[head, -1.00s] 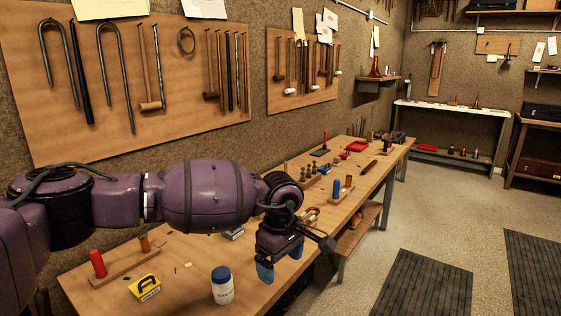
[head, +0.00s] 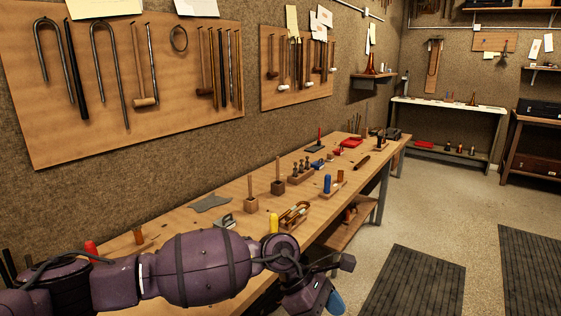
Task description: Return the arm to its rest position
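My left arm (head: 196,268) comes in low from the left, in front of the workbench. Its gripper (head: 325,305) is at the bottom edge of the head view, off the bench's front edge. One blue fingertip shows, set out to the side of the gripper body. The other finger is cut off by the frame. Nothing is seen held. My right gripper is not in view.
The long workbench (head: 232,190) carries a yellow-handled tool (head: 274,223), a blue one (head: 327,184), wooden blocks with rods and a red tray (head: 351,143). The arm hides the bench's near part. Floor on the right is clear apart from dark mats (head: 413,283).

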